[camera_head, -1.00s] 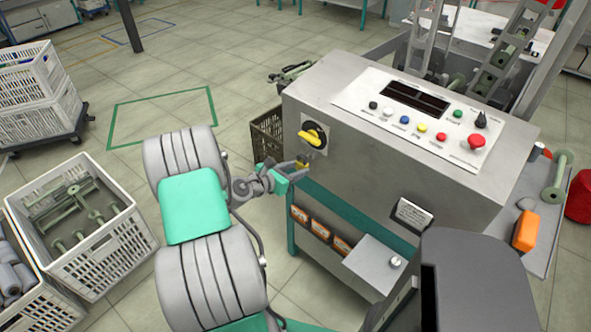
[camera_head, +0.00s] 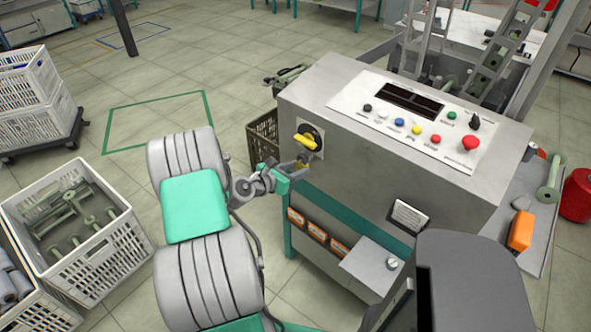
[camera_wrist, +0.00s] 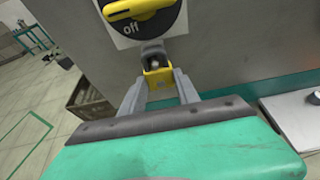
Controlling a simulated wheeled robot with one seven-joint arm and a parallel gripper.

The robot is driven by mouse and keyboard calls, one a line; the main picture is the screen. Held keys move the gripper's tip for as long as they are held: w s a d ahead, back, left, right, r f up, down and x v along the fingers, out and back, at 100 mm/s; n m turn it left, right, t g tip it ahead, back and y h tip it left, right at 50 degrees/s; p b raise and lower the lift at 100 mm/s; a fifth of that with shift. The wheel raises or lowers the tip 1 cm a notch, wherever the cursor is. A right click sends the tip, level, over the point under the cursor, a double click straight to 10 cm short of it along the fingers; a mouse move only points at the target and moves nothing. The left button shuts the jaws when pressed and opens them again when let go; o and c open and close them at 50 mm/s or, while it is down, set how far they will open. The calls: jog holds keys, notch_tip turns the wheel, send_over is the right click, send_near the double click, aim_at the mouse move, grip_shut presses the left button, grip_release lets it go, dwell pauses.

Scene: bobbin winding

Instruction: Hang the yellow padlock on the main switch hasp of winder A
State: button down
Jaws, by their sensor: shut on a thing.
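My gripper (camera_head: 301,165) is shut on the yellow padlock (camera_wrist: 157,78), just below the main switch of the winder cabinet. In the wrist view the padlock sits between the fingertips, with its upper part close to a grey hasp (camera_wrist: 152,52) under the switch plate. I cannot tell whether the shackle passes through the hasp. The main switch has a yellow handle (camera_wrist: 136,8) on a black dial, with "off" readable beneath it. It also shows in the head view (camera_head: 305,141).
The cabinet top (camera_head: 330,75) carries a panel of coloured buttons. A dark crate (camera_head: 263,138) stands on the floor left of the cabinet. White crates of bobbins (camera_head: 110,257) are at the left. A grey box (camera_head: 372,262) juts out below the cabinet front.

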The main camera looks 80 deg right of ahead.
jog(key=shift+f, duration=0.15)
jog(key=shift+f, duration=0.3)
dwell(0.5)
jog(key=c, duration=0.8)
grip_release()
jog(key=v, duration=0.8)
